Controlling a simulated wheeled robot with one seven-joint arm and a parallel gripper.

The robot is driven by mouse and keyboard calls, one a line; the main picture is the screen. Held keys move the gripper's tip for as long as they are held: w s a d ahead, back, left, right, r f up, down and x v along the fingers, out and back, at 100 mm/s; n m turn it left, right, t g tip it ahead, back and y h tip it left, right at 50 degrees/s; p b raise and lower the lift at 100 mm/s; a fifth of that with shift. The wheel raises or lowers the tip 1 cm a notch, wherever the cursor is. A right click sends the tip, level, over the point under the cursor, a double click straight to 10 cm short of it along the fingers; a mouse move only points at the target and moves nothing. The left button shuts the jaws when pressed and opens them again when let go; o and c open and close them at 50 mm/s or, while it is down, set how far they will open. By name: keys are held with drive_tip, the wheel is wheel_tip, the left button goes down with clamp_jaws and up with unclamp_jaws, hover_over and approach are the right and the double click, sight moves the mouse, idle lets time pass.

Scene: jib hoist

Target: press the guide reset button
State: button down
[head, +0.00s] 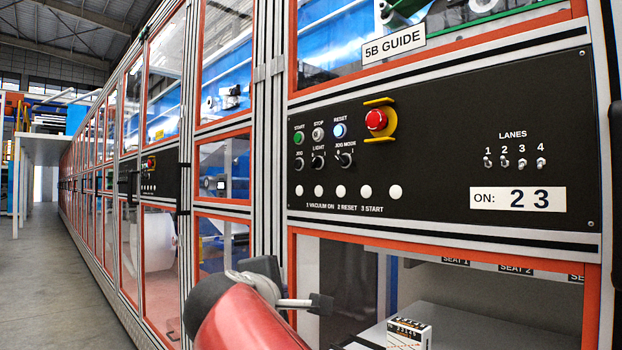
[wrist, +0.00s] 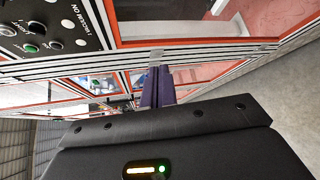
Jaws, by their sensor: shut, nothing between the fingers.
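The reset button (head: 340,131) is a small round button glowing blue-white under the label RESET, on the black control panel (head: 450,150) below the 5B GUIDE sign (head: 394,45). To its left are a green START button (head: 299,138) and a grey STOP button (head: 318,134). In the wrist view part of the panel shows at the top left with the green button (wrist: 31,48); I cannot make out the reset button there. My gripper (wrist: 157,76) is shut and empty, off the panel's edge in that view. In the head view my red arm is below the panel.
A red emergency stop (head: 376,120) with a yellow guard sits right of the reset button. Knobs and several white buttons are below. Orange-framed windows (head: 222,170) line the machine. A grey floor aisle (head: 55,280) is clear at the left.

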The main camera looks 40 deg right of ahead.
sight(338, 131)
drive_tip(key=w+d+r+n+t+h, duration=0.1)
drive_tip(key=d+r+n+h, duration=0.1)
drive_tip(key=r, duration=0.7)
drive_tip(key=w+d+r+n+t+h, duration=0.2)
drive_tip(key=r+n+h, duration=0.2)
drive_tip(key=r+n, duration=0.3)
drive_tip(key=w+d+r+n+t+h, duration=0.1)
drive_tip(key=r+n, duration=0.4)
drive_tip(key=r, duration=0.7)
drive_tip(key=shift+w+d+r+t+h+p, duration=0.15)
drive_tip(key=shift+w+d+t+h+p, duration=0.3)
drive_tip(key=shift+d+h, duration=0.45)
drive_tip(key=shift+a, duration=0.15)
drive_tip(key=shift+g, duration=0.25)
drive_tip(key=shift+w+d+b, duration=0.15)
drive_tip(key=shift+w+d, duration=0.05)
drive_tip(key=shift+d, duration=2)
drive_tip(key=shift+w+d+b, duration=0.15)
drive_tip(key=shift+d, duration=2.05)
drive_tip(key=shift+d, duration=0.1)
drive_tip(key=shift+d, duration=0.3)
